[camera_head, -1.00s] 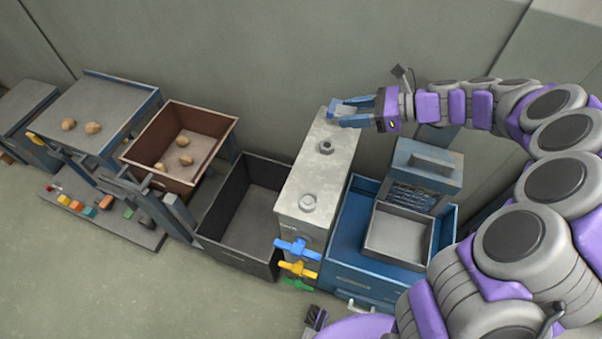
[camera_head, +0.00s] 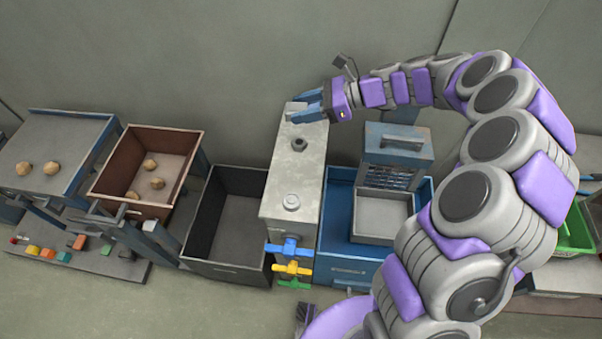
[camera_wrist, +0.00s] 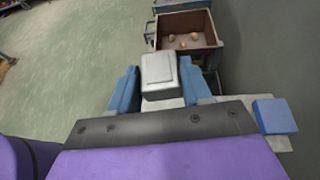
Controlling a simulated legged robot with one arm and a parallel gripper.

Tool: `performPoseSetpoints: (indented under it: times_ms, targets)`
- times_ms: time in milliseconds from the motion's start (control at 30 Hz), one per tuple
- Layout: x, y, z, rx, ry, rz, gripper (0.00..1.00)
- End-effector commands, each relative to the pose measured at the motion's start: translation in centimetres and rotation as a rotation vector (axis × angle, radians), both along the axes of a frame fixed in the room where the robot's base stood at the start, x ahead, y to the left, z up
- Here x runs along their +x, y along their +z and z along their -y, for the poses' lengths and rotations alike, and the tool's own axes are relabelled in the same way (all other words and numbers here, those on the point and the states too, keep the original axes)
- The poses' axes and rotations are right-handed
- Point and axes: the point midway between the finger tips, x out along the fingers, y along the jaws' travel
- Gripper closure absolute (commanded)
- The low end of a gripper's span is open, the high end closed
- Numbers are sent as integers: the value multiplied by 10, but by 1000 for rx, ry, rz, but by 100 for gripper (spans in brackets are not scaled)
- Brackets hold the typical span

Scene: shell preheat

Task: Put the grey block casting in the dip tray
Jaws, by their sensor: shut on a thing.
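The grey block casting (camera_wrist: 159,72) sits between the two blue fingers of my gripper (camera_head: 307,109). The gripper is shut on it, at the far end of the top of a pale grey cabinet (camera_head: 303,163). In the head view the block (camera_head: 294,107) shows only in part past the fingers. I cannot tell whether it touches the cabinet top. A shallow light grey tray (camera_head: 382,233), which looks like the dip tray, is empty in a blue unit (camera_head: 345,268) right of the cabinet. My gripper is beyond and left of this tray.
Two nut-like fittings stand on the cabinet top; coloured valves (camera_head: 290,268) are on its front. A dark empty bin (camera_head: 225,262) and a brown box (camera_head: 125,207) with tan lumps stand left. A blue-grey block-shaped head (camera_head: 398,145) rises behind the tray. A green bin (camera_head: 577,232) is far right.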

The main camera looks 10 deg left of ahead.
Motion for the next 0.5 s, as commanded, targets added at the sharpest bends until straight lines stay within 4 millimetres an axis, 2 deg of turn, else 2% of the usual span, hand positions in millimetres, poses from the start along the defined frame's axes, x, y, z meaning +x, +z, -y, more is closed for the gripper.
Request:
performPoseSetpoints:
  times_ms: [133, 500]
  targets:
    - [-1, -38, -4, -1, 4, -9, 86]
    - [-1, -127, 7, 6, 0, -7, 86]
